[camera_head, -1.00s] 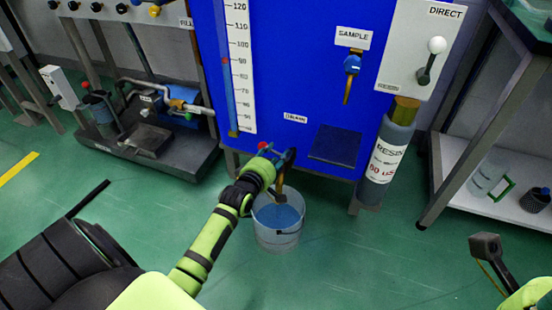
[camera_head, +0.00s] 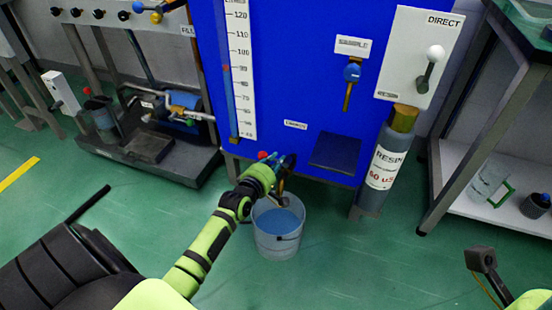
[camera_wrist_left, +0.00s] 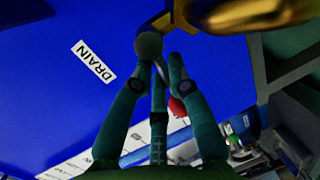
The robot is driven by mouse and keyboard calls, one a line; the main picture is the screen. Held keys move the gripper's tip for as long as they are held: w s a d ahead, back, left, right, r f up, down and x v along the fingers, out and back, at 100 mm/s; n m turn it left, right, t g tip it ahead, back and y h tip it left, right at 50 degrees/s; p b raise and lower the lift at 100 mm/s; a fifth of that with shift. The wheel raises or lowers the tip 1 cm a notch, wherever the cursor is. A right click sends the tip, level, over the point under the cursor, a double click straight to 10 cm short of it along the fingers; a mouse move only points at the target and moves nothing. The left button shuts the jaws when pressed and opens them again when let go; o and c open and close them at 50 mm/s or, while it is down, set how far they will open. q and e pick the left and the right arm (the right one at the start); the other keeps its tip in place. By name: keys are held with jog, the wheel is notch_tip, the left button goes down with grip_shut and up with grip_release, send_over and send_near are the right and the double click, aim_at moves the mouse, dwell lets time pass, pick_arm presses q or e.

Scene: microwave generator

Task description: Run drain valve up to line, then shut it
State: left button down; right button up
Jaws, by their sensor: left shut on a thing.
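My left gripper (camera_head: 272,166) is at the drain outlet low on the blue cabinet, just under the small DRAIN label (camera_head: 295,125). In the left wrist view the gripper (camera_wrist_left: 155,58) is shut on the ball-ended drain valve handle (camera_wrist_left: 149,44), beside the brass outlet (camera_wrist_left: 240,12). The fingers partly hide the handle. A clear bucket (camera_head: 278,243) stands on the floor below, holding blue liquid. A white scale (camera_head: 241,70) with a narrow tube and a red mark (camera_head: 226,67) runs up the cabinet. My right gripper (camera_head: 481,258) is at the lower right; its jaws are unclear.
A sample tap (camera_head: 351,73), a dark blue plate (camera_head: 336,149), a resin cylinder (camera_head: 386,155) and a DIRECT lever (camera_head: 430,70) are to the right. A pump stand (camera_head: 160,140) is at left. A bench (camera_head: 497,110) stands at right.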

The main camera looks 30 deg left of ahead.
pick_arm(q)
jog(key=shift+f+n, duration=0.15)
jog(key=shift+n, duration=0.25)
jog(key=c, duration=1.2)
grip_release()
jog(key=shift+s, duration=0.1)
jog(key=v, duration=1.2)
jog(key=shift+a+f, duration=0.15)
jog(key=shift+a, duration=0.05)
